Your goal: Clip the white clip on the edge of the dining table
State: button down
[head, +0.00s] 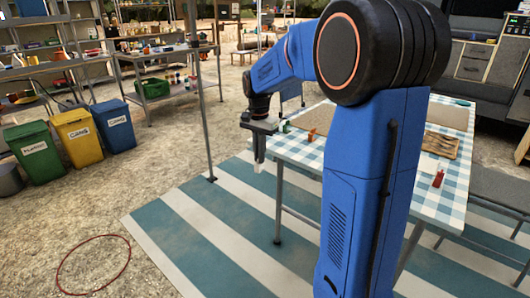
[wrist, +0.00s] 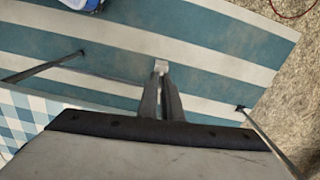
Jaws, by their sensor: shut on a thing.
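The white clip (head: 258,168) is held at the tips of my gripper (head: 259,156), which points down. The clip also shows in the wrist view (wrist: 161,65), just beyond the nearly closed fingers (wrist: 160,90). The dining table (head: 350,152) has a blue and white checked cloth. In the head view, the clip hangs just left of the table's left end, over the striped mat. In the wrist view, the table (wrist: 22,128) shows at lower left, apart from the clip. My arm hides part of the table in the head view.
A green clip (head: 286,127) and an orange clip (head: 312,134) are near the table's left end. A red item (head: 438,178) and a wooden tray (head: 440,145) are farther right. A thin pole (head: 205,120) stands left of my gripper. The striped mat (head: 190,220) is clear.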

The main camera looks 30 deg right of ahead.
jog(key=s+r+m, duration=0.1)
jog(key=s+r, duration=0.2)
jog(key=w+d+f, duration=0.2)
jog(key=d+f, duration=0.1)
jog(key=d, duration=0.4)
jog(key=shift+w+d, duration=0.2)
jog(key=shift+d, duration=0.2)
dwell(0.7)
jog(key=shift+w+d, duration=0.25)
jog(key=shift+d, duration=0.5)
jog(key=shift+w+d, duration=0.3)
jog(key=shift+d, duration=0.45)
jog(key=shift+w+d, duration=0.25)
jog(key=shift+d, duration=0.5)
dwell(1.5)
dwell(0.3)
jog(key=c, duration=1.9)
grip_release()
jog(key=shift+o, duration=0.2)
jog(key=shift+r, duration=0.1)
notch_tip(320, 180, up, 17)
